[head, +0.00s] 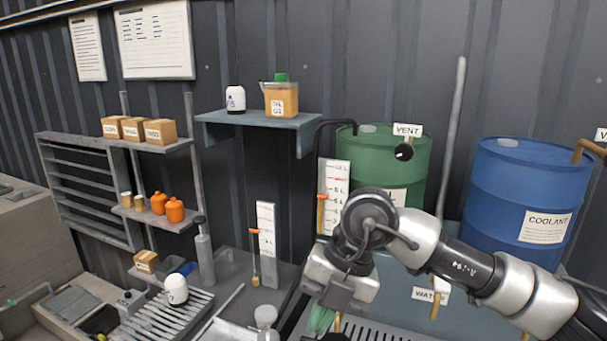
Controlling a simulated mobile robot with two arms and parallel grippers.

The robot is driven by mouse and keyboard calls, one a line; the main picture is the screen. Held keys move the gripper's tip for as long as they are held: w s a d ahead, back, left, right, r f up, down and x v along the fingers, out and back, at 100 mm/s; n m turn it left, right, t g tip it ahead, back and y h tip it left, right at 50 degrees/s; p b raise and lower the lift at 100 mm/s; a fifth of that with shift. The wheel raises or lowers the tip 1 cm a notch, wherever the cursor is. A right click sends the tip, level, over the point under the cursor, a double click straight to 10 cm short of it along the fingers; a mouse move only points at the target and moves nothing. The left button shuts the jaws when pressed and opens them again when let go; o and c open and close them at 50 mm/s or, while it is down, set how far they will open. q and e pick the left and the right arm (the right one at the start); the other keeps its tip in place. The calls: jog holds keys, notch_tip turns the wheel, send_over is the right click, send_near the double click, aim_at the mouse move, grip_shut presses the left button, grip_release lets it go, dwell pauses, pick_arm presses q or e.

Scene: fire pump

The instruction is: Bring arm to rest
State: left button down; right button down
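My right arm comes in from the lower right and bends over the bench in front of the drums. My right gripper (336,322) points down at the bottom edge of the head view. Its fingers are mostly cut off or hidden, so I cannot tell whether it is open or shut. A green item (320,319) shows right beside it; I cannot tell whether they touch. My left arm and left gripper are not in view.
A green drum (378,158) with a VENT tag and a blue COOLANT drum (500,190) stand behind the arm. A wall shelf (230,117), a bottle rack (165,318) and an upright gauge (265,228) are to the left. A slotted grate lies below the gripper.

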jog(key=s+a+r+n+g+y, duration=0.2)
jog(key=s+a+r+g+y, duration=0.2)
jog(key=s+a+y, duration=0.6)
jog(key=w+d+m+t+y, duration=0.1)
jog(key=w+d+m+t, duration=0.45)
jog(key=m+t, duration=0.7)
jog(key=w+d+m+t, duration=0.5)
jog(key=d+m+t, duration=0.1)
jog(key=m+t, duration=0.65)
jog(key=d+f+m+g+h, duration=0.2)
jog(key=d+f+m+h, duration=0.75)
jog(key=f+h, duration=0.45)
jog(key=s+d+f+g+h, duration=0.1)
jog(key=s+d+f+g, duration=0.3)
jog(key=s+f+g, duration=0.5)
jog(key=s+d+f+g, duration=0.3)
jog(key=s+f+g, duration=0.2)
jog(key=s+f, duration=0.65)
notch_tip(320, 180, down, 24)
jog(key=s+g, duration=0.1)
jog(key=s, duration=0.1)
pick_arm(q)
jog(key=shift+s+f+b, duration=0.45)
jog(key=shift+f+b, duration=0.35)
pick_arm(e)
jog(key=s+d+f+g, duration=0.1)
jog(key=s+d+f, duration=0.2)
jog(key=s+f, duration=1.3)
jog(key=shift+f+n, duration=0.45)
jog(key=shift+f, duration=0.05)
